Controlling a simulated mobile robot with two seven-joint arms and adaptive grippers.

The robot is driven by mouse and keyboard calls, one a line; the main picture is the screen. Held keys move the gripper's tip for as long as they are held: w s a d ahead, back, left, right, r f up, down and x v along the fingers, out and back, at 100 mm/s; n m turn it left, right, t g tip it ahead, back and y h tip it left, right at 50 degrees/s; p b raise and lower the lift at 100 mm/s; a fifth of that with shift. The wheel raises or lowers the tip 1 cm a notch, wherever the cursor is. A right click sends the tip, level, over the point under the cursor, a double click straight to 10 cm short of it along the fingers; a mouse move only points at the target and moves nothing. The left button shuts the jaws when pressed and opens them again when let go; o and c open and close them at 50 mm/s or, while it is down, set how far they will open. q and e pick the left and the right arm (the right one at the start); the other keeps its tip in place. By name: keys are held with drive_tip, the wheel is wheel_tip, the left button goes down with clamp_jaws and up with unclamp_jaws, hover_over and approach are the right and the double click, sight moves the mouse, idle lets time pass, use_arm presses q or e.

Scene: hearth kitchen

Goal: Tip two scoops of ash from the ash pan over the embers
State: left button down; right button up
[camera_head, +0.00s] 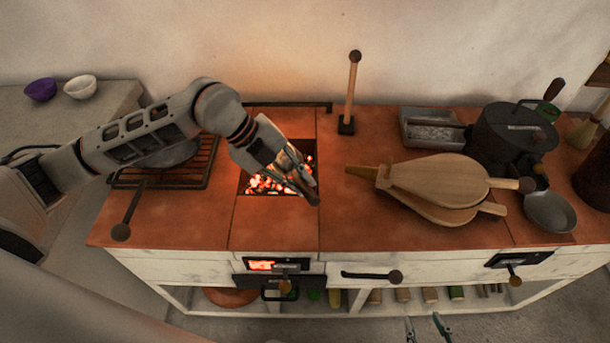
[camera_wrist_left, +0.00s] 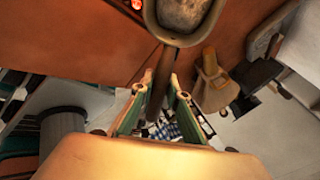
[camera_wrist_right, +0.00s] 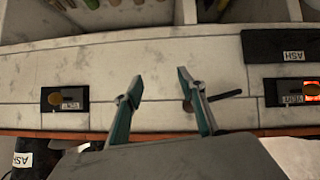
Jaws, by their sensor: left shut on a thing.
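The open ember pit (camera_head: 262,185) glows orange in the red hob top, left of the middle. My left gripper (camera_head: 298,184) is over its right side, shut on the dark handle of a scoop (camera_wrist_left: 160,85). In the left wrist view the scoop's bowl (camera_wrist_left: 150,22) holds a grey-brown load. In the head view I cannot make out the bowl or its tilt. The ash pan (camera_head: 405,131), a grey metal tray with grey ash in it, stands at the back right. My right gripper (camera_head: 425,329) is open and empty, low before the stove front; it also shows in the right wrist view (camera_wrist_right: 160,84).
Wooden bellows (camera_head: 430,185) lie right of the pit. A black pot (camera_head: 500,130) and a small pan (camera_head: 550,212) stand further right. An upright wooden-handled tool (camera_head: 350,95) stands behind. A grate (camera_head: 190,175) lies left. The front hob between pit and bellows is clear.

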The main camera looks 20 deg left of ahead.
use_arm(q)
drive_tip(key=shift+s+a+f+t+h+b, duration=0.25)
drive_tip(key=shift+f+t+h+b, duration=0.2)
drive_tip(key=shift+f+b, duration=0.15)
drive_tip(key=shift+s+a+f+t+h+b, duration=0.1)
drive_tip(key=shift+s+f+t+h+b, duration=0.15)
drive_tip(key=shift+f+t+h+b, duration=0.3)
drive_tip(key=shift+a+f+m+t+h+b, duration=0.1)
drive_tip(key=shift+m+t+h+b, duration=0.25)
drive_tip(key=shift+b, duration=0.3)
drive_tip(key=shift+s, duration=0.1)
drive_tip(key=shift+t+h+b, duration=0.25)
drive_tip(key=shift+b, duration=0.05)
drive_tip(key=shift+r, duration=0.3)
use_arm(e)
drive_tip(key=shift+w+d+f, duration=0.15)
drive_tip(key=shift+w+f, duration=0.1)
drive_tip(key=shift+f, duration=0.35)
drive_tip(key=shift+w+d+f, duration=0.1)
drive_tip(key=shift+w+f, duration=0.1)
drive_tip(key=shift+f, duration=0.4)
drive_tip(key=shift+s+f, duration=0.1)
drive_tip(key=shift+s, duration=0.1)
drive_tip(key=shift+s+a+f, duration=0.15)
drive_tip(key=shift+s+f, duration=0.05)
drive_tip(key=shift+s, duration=0.15)
